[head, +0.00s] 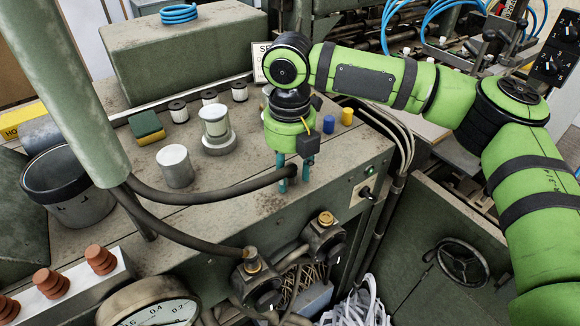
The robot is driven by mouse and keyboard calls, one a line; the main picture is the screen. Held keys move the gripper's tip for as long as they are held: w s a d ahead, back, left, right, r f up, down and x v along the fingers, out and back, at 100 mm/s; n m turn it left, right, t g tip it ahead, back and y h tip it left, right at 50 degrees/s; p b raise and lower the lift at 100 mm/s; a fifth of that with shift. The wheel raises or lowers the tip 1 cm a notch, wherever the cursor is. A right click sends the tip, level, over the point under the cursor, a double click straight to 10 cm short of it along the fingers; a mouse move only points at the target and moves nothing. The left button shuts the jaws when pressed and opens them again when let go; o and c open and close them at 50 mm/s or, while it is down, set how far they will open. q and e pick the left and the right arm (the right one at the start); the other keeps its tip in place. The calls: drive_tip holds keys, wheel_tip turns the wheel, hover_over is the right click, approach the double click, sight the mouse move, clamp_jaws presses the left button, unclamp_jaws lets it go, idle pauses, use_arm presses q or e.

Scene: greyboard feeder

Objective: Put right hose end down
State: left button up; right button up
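The right hose (215,196) is dark and comes out of the green pipe at the left. It runs right across the grey bench top, and its end (290,173) lies between the teal fingers of my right gripper (293,174). The gripper points down near the bench's front right edge and appears shut on the hose end; the fingers partly hide it. I cannot tell whether the end touches the bench. A second dark hose (180,231) runs down to a brass-topped fitting (251,262). My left gripper is out of view.
Near the gripper stand a white spool (215,125), a pale cylinder (175,166), and small blue (328,124) and yellow (347,116) pegs. A dark bucket (70,187) is at left. A second brass-topped fitting (325,228) sits below the bench edge, with a handwheel (463,262) at right.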

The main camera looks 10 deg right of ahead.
drive_tip(key=shift+r, duration=0.15)
wheel_tip(320, 180, up, 12)
drive_tip(key=b, duration=0.2)
idle(0.4)
